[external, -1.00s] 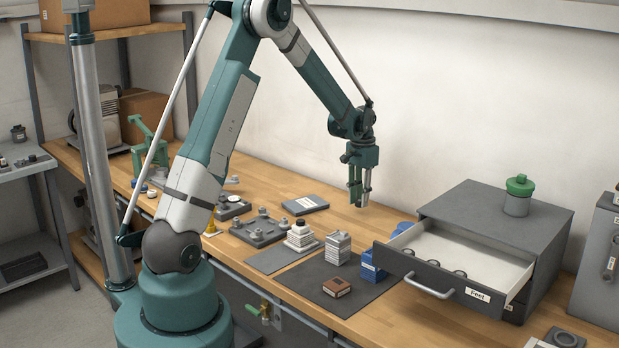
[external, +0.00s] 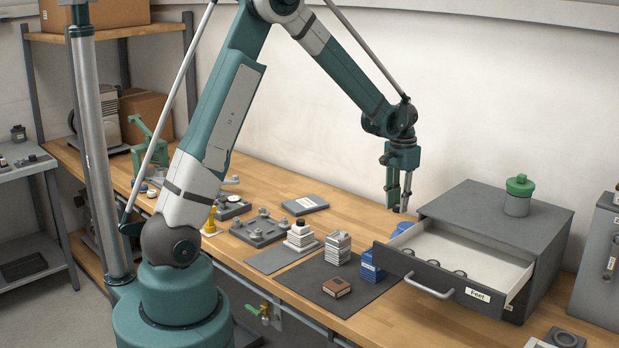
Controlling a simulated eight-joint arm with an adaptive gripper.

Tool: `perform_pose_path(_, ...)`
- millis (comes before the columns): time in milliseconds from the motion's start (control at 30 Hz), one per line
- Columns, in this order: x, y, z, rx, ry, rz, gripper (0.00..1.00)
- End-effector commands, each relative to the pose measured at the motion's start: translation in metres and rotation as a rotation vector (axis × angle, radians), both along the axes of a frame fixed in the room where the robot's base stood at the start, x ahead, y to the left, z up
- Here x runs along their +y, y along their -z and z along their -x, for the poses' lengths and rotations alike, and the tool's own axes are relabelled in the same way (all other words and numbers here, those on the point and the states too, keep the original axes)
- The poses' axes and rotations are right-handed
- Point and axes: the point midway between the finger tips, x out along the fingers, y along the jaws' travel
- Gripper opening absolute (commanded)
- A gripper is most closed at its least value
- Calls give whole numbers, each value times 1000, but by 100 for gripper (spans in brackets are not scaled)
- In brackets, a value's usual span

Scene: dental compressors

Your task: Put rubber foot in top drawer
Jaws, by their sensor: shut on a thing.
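The grey drawer cabinet (external: 535,225) stands at the right of the bench. Its top drawer (external: 440,282) is pulled open, with a handle and a label that seems to read "Feet". Several small dark round feet (external: 460,273) lie inside it, near the front. My gripper (external: 399,206) points down, above the bench just left of and behind the open drawer. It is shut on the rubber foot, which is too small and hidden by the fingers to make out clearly.
A green-lidded jar (external: 518,195) stands on the cabinet. Blue bins (external: 372,265) stand left of the drawer.

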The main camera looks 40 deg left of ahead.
Motion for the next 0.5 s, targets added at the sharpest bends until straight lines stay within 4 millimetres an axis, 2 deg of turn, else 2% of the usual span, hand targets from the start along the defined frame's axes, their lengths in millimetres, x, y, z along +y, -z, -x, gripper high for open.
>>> perform_pose_path(33,-14,-16,-1,0,32,0,14)
perform_pose_path(200,-61,-61,-6,0,152,0,14)
perform_pose_path(500,-136,-131,-5,0,346,0,14)
